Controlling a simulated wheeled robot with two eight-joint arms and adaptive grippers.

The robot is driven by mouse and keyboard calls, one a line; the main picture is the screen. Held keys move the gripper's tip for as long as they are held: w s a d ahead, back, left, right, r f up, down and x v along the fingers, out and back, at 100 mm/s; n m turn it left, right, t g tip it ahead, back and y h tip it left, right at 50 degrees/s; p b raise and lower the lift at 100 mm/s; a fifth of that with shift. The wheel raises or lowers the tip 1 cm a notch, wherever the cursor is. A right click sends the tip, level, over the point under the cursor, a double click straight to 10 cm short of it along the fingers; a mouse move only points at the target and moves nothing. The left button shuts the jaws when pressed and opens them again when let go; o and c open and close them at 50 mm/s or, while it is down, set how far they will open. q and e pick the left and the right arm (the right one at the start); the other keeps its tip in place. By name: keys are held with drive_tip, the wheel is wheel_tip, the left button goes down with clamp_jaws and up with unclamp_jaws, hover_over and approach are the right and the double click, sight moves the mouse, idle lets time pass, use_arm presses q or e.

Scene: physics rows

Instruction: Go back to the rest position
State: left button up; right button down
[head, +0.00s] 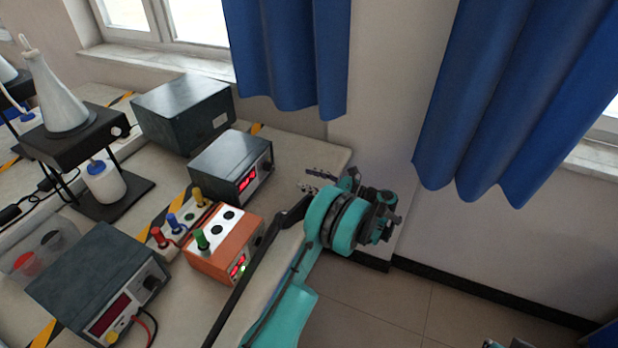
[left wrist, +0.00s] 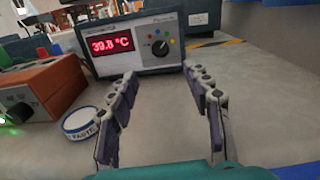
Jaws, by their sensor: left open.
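My left gripper (head: 308,180) is at the right end of the bench in the head view, its fingers pointing left toward a dark grey box with a red display (head: 232,165). In the left wrist view the two fingers (left wrist: 160,76) stand apart with nothing between them. That box (left wrist: 140,42), reading 39.8 °C, is just beyond the fingertips. At the bottom right edge of the head view, a small dark part (head: 510,343) may be the tip of my right gripper; its fingers cannot be made out.
An orange box (head: 215,258) with knobs sits left of my left arm. More grey instruments (head: 95,275) and a flask (head: 55,95) crowd the bench's left. Blue curtains (head: 510,95) hang behind; floor (head: 425,300) at right is clear.

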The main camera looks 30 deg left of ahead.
use_arm(q)
drive_tip(key=shift+r, duration=0.1)
drive_tip(key=shift+r, duration=0.2)
drive_tip(key=s+d+r+n+t+h, duration=0.4)
drive_tip(key=s+r+n+h, duration=0.1)
drive_tip(key=s+r+h, duration=0.25)
drive_tip(key=s+d+f+n+t+h, duration=0.1)
drive_tip(key=s+d+n+t+h, duration=0.1)
drive_tip(key=s+d+n+h, duration=0.3)
drive_tip(key=s+d+f+n+t+h, duration=0.1)
drive_tip(key=s+d+n+t+h, duration=0.2)
drive_tip(key=s+d, duration=0.9)
drive_tip(key=shift+s+d+f+n+h, duration=0.15)
drive_tip(key=shift+s+f+n+h, duration=0.2)
drive_tip(key=shift+s+n+h, duration=1.05)
drive_tip(key=shift+w, duration=0.15)
